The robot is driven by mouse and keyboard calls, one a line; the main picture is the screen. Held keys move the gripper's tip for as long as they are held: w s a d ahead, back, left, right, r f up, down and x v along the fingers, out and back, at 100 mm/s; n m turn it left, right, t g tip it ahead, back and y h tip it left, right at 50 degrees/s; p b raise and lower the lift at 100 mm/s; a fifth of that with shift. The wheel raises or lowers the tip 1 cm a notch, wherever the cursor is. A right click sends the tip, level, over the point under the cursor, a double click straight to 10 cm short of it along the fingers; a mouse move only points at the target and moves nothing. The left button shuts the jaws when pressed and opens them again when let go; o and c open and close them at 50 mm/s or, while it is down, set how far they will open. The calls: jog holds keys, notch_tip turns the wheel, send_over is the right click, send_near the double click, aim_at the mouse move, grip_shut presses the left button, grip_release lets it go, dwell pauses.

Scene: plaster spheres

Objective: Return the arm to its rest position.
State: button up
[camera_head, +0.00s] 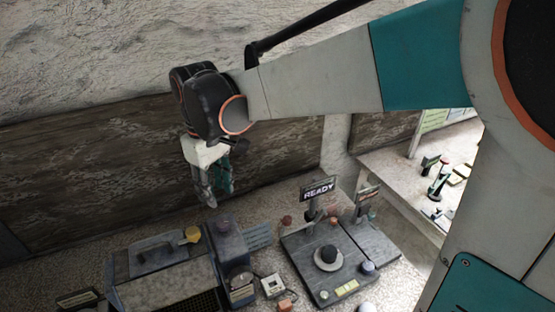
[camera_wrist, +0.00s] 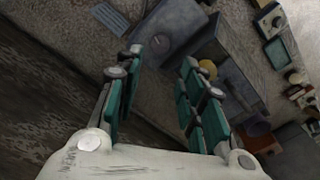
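My gripper (camera_head: 213,188) hangs from the end of my raised arm in the head view, fingers pointing down, above the back of the bench and in front of the dark wall panel. In the wrist view my gripper (camera_wrist: 158,90) shows its two teal-padded fingers well apart, with nothing between them. It touches no object that I can see. My arm stretches across the upper right of the head view and hides part of the room behind it.
Below stand a grey boxy machine (camera_head: 165,272) with a yellow knob (camera_head: 192,234), and a dark board (camera_head: 345,262) with a round black-topped piece (camera_head: 328,256) and a READY sign (camera_head: 318,190). A pale side table (camera_head: 395,170) is at right. The air around my gripper looks clear.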

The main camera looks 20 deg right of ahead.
jog(key=shift+s+r, duration=0.15)
jog(key=shift+r, duration=0.3)
jog(key=shift+d+f, duration=0.1)
